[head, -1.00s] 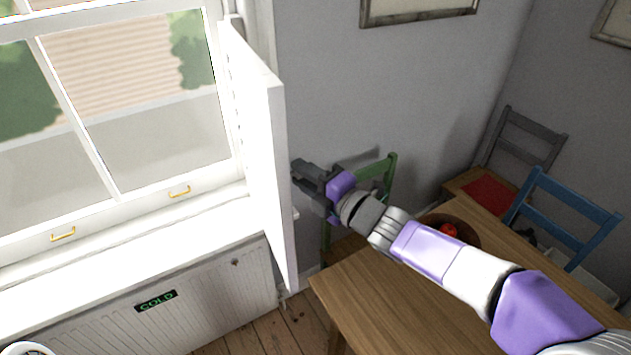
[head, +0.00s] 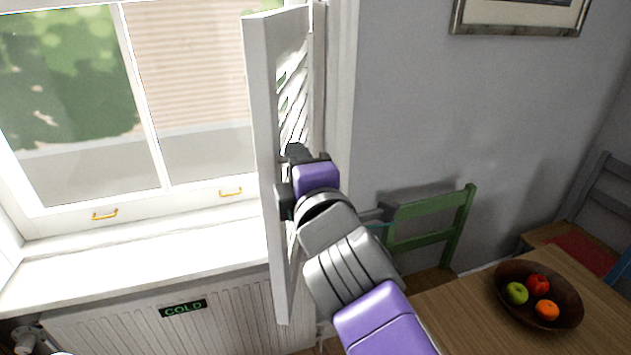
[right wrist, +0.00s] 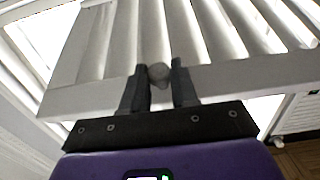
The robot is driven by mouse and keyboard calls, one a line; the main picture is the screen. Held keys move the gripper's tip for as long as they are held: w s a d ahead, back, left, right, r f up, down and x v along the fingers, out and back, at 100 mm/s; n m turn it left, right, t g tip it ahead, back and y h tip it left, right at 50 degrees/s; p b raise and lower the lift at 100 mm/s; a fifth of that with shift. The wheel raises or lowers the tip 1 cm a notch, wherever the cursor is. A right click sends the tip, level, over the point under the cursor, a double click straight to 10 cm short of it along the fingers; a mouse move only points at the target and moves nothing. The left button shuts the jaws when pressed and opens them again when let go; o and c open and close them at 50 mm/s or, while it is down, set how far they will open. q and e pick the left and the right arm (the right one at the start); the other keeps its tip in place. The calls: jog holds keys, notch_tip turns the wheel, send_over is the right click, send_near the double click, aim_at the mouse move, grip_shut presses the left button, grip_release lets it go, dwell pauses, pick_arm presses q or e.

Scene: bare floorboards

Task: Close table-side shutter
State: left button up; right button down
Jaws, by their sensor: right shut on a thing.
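The table-side shutter (head: 264,130) is a white louvred panel at the right side of the window. It stands swung open, jutting out toward me from the window frame, and I see its edge and its slatted right face. My right gripper (head: 287,178) is at the panel's right face, about mid-height. In the right wrist view its two fingers (right wrist: 159,84) are shut on a small round white knob (right wrist: 159,74) on the shutter's frame (right wrist: 235,74), below the slats. My left gripper is not in view.
The sash window (head: 190,90) and white sill (head: 150,258) are left of the shutter, with a radiator (head: 230,310) below. A green chair (head: 430,238) stands right of my arm. The wooden table (head: 470,320) holds a fruit bowl (head: 510,280). A picture frame (head: 520,32) hangs above.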

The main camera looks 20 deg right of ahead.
aim_at(277, 164)
jog(key=shift+w+a+f+m+h+b, duration=0.1)
jog(key=shift+w+a+m+h+b, duration=0.2)
jog(key=shift+a, duration=0.4)
jog(key=shift+w+a+m+h+b, duration=0.1)
jog(key=shift+w+a+h+b, duration=0.25)
jog(key=shift+a, duration=0.35)
jog(key=c, duration=0.9)
grip_release()
jog(key=s, duration=0.7)
jog(key=shift+s+a+p, duration=0.3)
jog(key=shift+a+p, duration=0.05)
jog(key=shift+a, duration=0.05)
